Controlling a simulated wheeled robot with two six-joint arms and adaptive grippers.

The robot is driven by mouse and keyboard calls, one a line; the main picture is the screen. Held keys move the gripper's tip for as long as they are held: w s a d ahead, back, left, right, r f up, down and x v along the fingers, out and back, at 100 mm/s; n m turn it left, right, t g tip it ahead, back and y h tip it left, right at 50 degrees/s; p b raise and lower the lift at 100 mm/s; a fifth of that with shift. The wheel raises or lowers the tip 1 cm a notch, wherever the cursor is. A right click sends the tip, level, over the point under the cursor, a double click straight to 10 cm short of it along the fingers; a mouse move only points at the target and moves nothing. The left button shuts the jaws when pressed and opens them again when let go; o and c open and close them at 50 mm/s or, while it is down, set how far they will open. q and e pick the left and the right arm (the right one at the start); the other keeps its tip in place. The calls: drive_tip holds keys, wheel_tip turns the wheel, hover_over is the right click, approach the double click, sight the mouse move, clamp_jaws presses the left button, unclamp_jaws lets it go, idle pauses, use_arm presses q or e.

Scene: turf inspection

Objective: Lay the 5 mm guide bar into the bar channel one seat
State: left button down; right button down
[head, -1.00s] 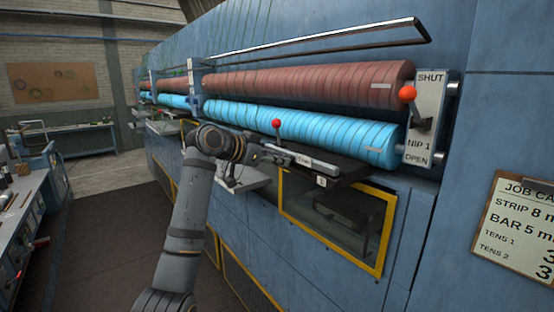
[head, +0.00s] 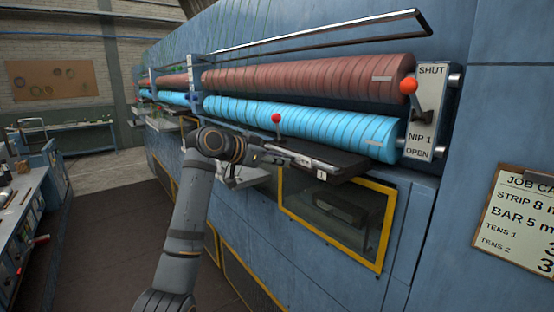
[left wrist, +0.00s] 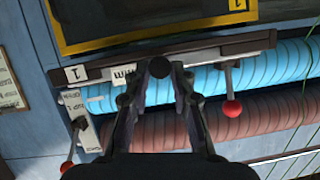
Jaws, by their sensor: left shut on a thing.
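My left gripper (head: 294,156) reaches from the left to the dark ledge (head: 350,165) below the blue rollers, which bears a small "1" plate (head: 321,175). It is shut on the guide bar, a thin pale bar (head: 327,166) running along the ledge. In the left wrist view the gripper (left wrist: 160,76) closes around a round black knob (left wrist: 160,67). The bar (left wrist: 205,54) passes behind it, with a partly hidden "mm" tag (left wrist: 123,72). The bar lies over or along the ledge (left wrist: 262,42); I cannot tell whether it is down in the channel. My right gripper is not in view.
A red-knobbed lever (head: 276,119) rises behind the gripper. The nip lever (head: 409,87) stands at its SHUT/OPEN plate (head: 423,110). Red rollers (head: 310,80) and blue rollers (head: 300,125) back the ledge. A yellow-framed window (head: 340,225) is below; a job card (head: 520,222) hangs right.

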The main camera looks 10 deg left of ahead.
use_arm(q)
drive_tip(key=c, duration=1.1)
unclamp_jaws()
drive_tip(key=shift+o, duration=0.2)
drive_tip(key=shift+f, duration=0.1)
drive_tip(key=v, duration=1.2)
